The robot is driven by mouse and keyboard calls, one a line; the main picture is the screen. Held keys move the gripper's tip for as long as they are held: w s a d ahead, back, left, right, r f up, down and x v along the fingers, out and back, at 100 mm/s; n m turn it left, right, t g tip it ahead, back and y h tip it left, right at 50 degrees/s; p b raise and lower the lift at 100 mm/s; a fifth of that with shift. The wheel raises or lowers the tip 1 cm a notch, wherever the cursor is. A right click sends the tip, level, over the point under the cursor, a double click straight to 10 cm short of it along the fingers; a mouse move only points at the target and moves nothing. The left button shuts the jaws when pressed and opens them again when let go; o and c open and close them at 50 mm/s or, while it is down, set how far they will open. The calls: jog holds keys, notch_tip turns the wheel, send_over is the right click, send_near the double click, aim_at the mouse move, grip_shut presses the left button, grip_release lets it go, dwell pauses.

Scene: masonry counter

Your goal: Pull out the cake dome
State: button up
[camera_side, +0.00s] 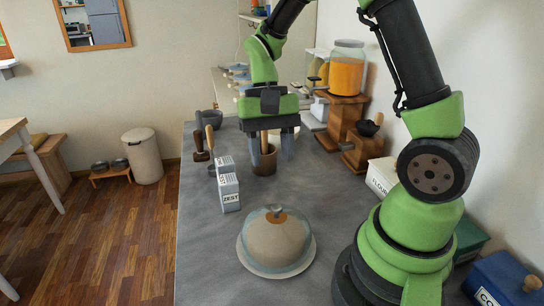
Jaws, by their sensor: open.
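The cake dome (276,239) is a clear, tan-tinted cover with a knob on top. It sits on a round plate with a pale rim (264,271) near the front of the counter. My gripper (270,157) is open and points down farther back on the counter, beyond the dome and apart from it. A brown cup (264,163) with a wooden stick shows between or just behind the fingers; I cannot tell which.
Boxes labelled ZEST (230,194) stand left of my gripper. A dark-headed wooden tool (201,146) and grey mortar (208,121) are behind them. A flour box (382,175), wooden grinder (363,147) and drink dispenser (346,77) line the right wall. The grey counter (205,250) is clear left of the dome.

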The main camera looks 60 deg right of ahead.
aim_at(276, 205)
jog(key=shift+x, duration=4.55)
grip_shut()
jog(key=c, duration=0.6)
grip_release()
jog(key=shift+c, duration=0.2)
grip_shut()
jog(key=shift+r, duration=0.1)
jog(key=shift+r, duration=0.15)
jog(key=shift+r, duration=0.3)
jog(key=shift+r, duration=0.35)
